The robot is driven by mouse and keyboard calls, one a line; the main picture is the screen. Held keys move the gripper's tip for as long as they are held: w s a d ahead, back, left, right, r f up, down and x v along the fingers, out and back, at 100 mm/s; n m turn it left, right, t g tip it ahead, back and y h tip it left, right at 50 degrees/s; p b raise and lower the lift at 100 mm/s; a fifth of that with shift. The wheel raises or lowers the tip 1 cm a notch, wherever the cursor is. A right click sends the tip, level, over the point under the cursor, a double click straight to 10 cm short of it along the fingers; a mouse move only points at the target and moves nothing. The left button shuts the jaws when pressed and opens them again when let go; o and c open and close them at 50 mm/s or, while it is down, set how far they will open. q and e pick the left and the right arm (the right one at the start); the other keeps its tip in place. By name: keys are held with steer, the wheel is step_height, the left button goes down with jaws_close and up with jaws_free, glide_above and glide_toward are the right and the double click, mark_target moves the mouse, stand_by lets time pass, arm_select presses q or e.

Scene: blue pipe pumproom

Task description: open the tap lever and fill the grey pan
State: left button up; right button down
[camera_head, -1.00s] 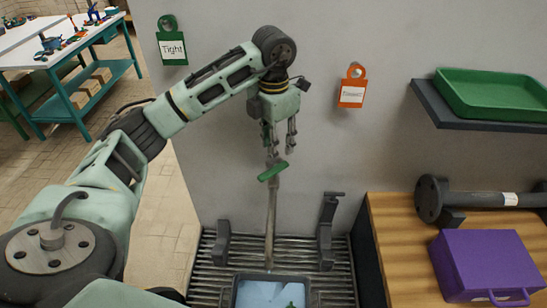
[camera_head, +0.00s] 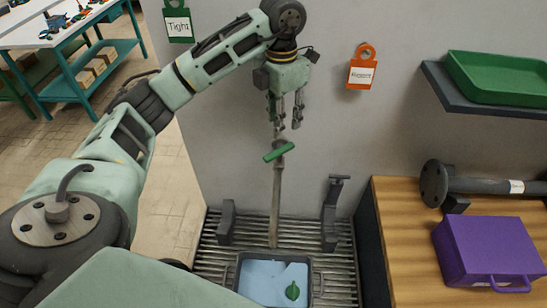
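The tap has a green lever (camera_head: 279,151), lying slanted across the top of a slim grey upright (camera_head: 276,200). I cannot tell how much of this upright is pipe or stream. My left gripper (camera_head: 286,118) points down just above the lever, with its fingers apart and nothing seen between them. Whether a fingertip touches the tap top is unclear. The grey pan (camera_head: 240,272) is below on the slatted rack, with light blue contents and a green leaf-shaped thing (camera_head: 292,291) in it. My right gripper is not in view.
Dark brackets (camera_head: 227,222) (camera_head: 331,205) stand on the rack (camera_head: 345,265) either side of the tap. A purple case (camera_head: 485,247) and a flanged pipe (camera_head: 485,185) are on the wooden bench at right. A green tray (camera_head: 500,78) is on a shelf. Green and orange tags (camera_head: 361,72) hang behind.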

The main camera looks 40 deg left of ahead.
arm_select(q)
steer(key=shift+f, duration=0.1)
steer(key=b, duration=0.3)
glide_above(279, 150)
step_height(279, 150, down, 4)
steer(key=shift+d+f, duration=0.1)
steer(key=shift+f, duration=0.3)
step_height(279, 150, down, 6)
steer(key=p, duration=0.2)
steer(key=shift+s+p, duration=0.1)
steer(key=shift+p, duration=0.2)
steer(key=shift+f, duration=0.55)
jaws_close()
